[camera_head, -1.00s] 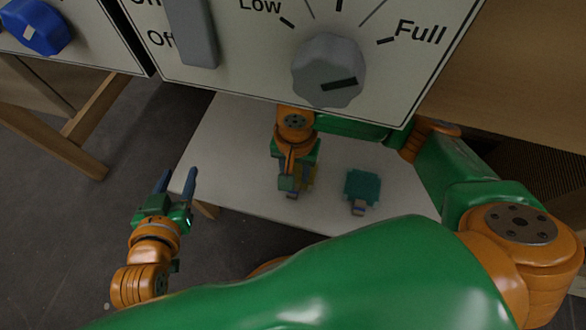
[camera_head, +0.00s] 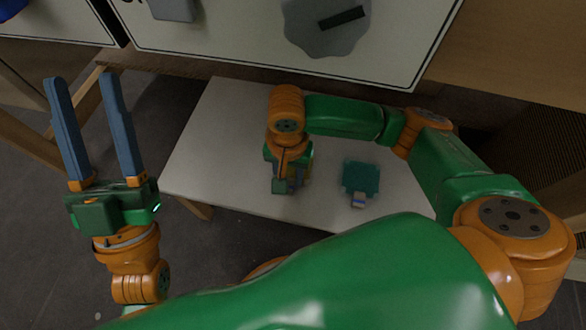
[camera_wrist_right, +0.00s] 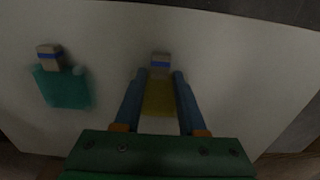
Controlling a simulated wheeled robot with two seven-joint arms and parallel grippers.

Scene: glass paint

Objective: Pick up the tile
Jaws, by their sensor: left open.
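A yellow tile-like piece (camera_wrist_right: 159,98) lies on the white table between the blue fingers of my right gripper (camera_wrist_right: 161,80). A small pale block with a blue band (camera_wrist_right: 160,65) shows at its far end. The fingers stand close along both sides of the yellow piece; whether they press on it I cannot tell. In the head view my right gripper (camera_head: 288,185) points down over the table and hides most of this piece. A teal piece (camera_head: 361,177) with a similar banded block (camera_head: 358,200) lies apart to the right. My left gripper (camera_head: 88,128) is open and empty, left of the table.
The white table (camera_head: 222,130) has bare room left of my right gripper. A large panel with a grey knob (camera_head: 327,25) rises behind the table. A wooden frame (camera_head: 88,92) stands at the left. Dark floor lies around the table.

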